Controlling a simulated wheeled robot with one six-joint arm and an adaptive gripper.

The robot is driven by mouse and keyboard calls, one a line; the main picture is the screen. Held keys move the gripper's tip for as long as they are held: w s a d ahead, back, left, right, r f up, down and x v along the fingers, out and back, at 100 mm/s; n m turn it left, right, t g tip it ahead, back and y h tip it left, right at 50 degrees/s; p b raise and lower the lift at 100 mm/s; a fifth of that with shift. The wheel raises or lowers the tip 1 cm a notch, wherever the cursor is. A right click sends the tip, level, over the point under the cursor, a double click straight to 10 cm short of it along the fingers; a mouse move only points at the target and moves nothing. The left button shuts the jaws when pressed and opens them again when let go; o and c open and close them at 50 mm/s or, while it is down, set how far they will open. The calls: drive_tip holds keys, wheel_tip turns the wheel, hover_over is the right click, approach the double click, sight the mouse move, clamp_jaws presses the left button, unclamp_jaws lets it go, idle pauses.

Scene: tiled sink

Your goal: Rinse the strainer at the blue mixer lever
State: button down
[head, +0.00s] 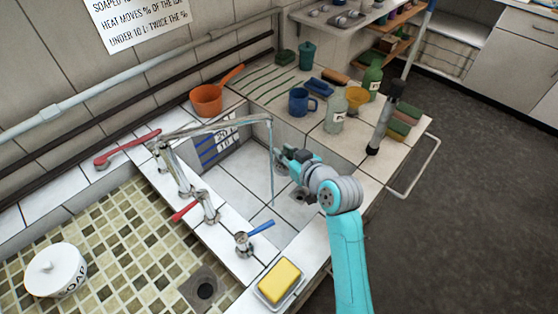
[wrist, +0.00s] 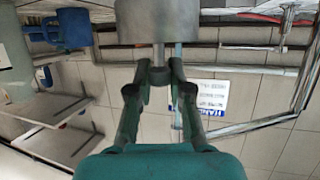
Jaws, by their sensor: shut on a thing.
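My gripper (wrist: 158,80) is shut on a grey, round-sided metal piece (wrist: 155,20), which looks like the strainer; only its side shows in the wrist view. In the head view my gripper (head: 284,160) is over the right-hand basin (head: 235,180), and the held piece is small and hard to make out. A thin water stream (head: 272,165) falls from the long spout (head: 230,121) just left of my gripper. I cannot tell whether it touches the held piece. The blue mixer lever (head: 261,227) stands on the front ledge, pointing right. A red lever (head: 185,211) is beside it.
A yellow sponge (head: 279,281) lies in a dish at the front. An orange pan (head: 206,99) stands behind the basin. A soap pot (head: 55,270) stands left.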

drive_tip(key=s+d, duration=0.1)
drive_tip(key=s, duration=0.5)
idle(0.5)
idle(1.1)
drive_tip(key=s+r, duration=0.4)
drive_tip(key=s, duration=0.1)
drive_tip(key=shift+d, duration=0.35)
idle(0.6)
